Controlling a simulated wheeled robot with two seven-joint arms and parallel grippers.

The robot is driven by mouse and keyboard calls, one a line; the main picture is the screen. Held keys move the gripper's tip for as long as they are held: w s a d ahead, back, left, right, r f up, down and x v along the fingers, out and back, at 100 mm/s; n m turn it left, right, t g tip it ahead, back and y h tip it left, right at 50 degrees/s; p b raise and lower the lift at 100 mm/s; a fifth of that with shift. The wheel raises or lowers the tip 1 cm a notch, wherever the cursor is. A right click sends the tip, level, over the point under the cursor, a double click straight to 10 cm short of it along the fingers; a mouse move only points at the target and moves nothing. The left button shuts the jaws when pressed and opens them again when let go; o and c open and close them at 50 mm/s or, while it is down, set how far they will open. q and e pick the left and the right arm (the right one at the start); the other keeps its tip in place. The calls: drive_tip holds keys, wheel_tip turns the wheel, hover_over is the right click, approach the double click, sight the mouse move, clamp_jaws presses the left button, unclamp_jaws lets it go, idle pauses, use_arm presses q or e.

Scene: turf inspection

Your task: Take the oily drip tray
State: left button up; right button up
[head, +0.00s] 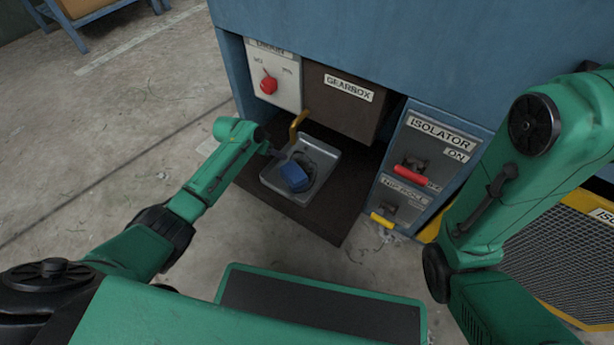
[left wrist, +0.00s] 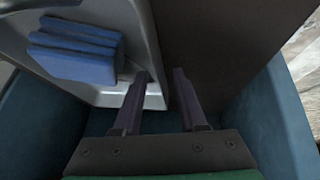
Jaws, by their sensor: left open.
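The metal drip tray (head: 285,192) lies on a dark brown board (head: 330,222) under the gearbox, with dark stains inside. A blue block-like thing (head: 294,177) sits in the tray. My left gripper (head: 277,153) is at the tray's left side in the head view, its fingertips small and partly hard to make out. In the left wrist view my left gripper (left wrist: 160,76) is open, with the tray's wall (left wrist: 148,45) just ahead and nothing clearly held. The blue thing (left wrist: 75,55) shows there left of the fingers. My right gripper is not in view.
The gearbox (head: 340,108) overhangs the tray's back, with a yellow pipe-like part (head: 298,124) near it. A drain panel with a red knob (head: 269,84) is at left. The isolator panel (head: 425,155) with red and yellow handles is at right. Open concrete floor lies left.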

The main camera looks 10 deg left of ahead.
use_arm(q)
drive_tip(key=shift+w+f, duration=0.15)
drive_tip(key=shift+f, duration=0.15)
drive_tip(key=shift+r, duration=0.2)
clamp_jaws()
idle(1.0)
